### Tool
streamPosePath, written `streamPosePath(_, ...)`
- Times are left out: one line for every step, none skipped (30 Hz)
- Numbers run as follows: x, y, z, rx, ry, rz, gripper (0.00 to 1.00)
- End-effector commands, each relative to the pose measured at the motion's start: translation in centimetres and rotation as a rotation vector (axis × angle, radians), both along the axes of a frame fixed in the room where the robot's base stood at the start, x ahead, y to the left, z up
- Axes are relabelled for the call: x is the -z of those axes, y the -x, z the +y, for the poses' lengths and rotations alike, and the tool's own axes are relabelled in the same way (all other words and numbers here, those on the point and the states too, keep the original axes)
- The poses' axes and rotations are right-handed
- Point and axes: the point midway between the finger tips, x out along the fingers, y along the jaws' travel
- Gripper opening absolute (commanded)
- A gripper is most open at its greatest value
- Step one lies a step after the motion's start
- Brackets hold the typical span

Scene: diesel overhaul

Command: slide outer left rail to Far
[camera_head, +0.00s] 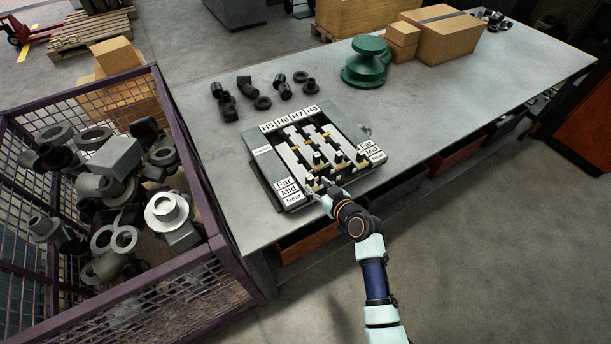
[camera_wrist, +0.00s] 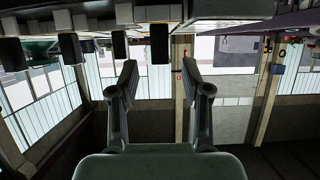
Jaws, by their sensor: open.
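The slide panel (camera_head: 268,160) stands on the metal table, with several pale rails bearing black knobs. Far, Mid and Near labels stand along both sides. The outer left rail (camera_head: 293,163) is the leftmost one; its black knob (camera_head: 309,182) is at the near end, beside my gripper. My gripper (camera_head: 314,192) is at the panel's near left edge. In the wrist view, my gripper (camera_wrist: 160,75) is open and empty between its fingers. A black knob (camera_wrist: 160,43) shows above the gap between the fingertips; whether they touch it, I cannot tell.
Other black knobs (camera_wrist: 69,48) line up beside it. A purple mesh crate (camera_head: 203,210) of metal parts stands at left. Black pipe fittings (camera_head: 245,87), a green part (camera_head: 365,62) and cardboard boxes (camera_head: 437,35) lie behind the panel. The table right of the panel is clear.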

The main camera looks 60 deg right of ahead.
Motion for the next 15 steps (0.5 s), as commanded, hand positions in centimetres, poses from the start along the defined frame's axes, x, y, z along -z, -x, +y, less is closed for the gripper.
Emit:
streamPosePath(0.5,-0.9,-0.5,-0.002,0.000,0.000,0.48)
streamPosePath(0.7,-1.4,-0.8,-0.002,0.000,0.000,0.48)
streamPosePath(1.0,-2.0,-1.2,-0.002,0.000,0.000,0.48)
streamPosePath(1.2,-2.4,-1.5,-0.002,-0.001,0.000,0.48)
streamPosePath(1.4,-2.8,-1.7,-0.002,-0.001,0.000,0.48)
streamPosePath(1.6,-3.2,-2.0,-0.001,0.000,0.000,0.48)
streamPosePath(1.8,-3.5,-2.2,-0.001,0.000,0.000,0.48)
streamPosePath(1.9,-3.7,-2.4,-0.001,0.000,0.000,0.48)
streamPosePath(2.0,-4.0,-2.5,-0.001,0.000,0.000,0.48)
streamPosePath(2.1,-4.1,-2.6,-0.001,0.000,0.001,0.48)
streamPosePath(2.1,-4.2,-2.7,-0.001,0.000,0.001,0.48)
streamPosePath(2.1,-4.3,-2.7,0.000,0.000,0.000,0.48)
streamPosePath(2.1,-4.3,-2.7,0.000,0.001,0.000,0.48)
streamPosePath(2.1,-4.3,-2.7,0.000,0.001,0.000,0.48)
streamPosePath(2.1,-4.3,-2.7,0.000,0.001,0.000,0.48)
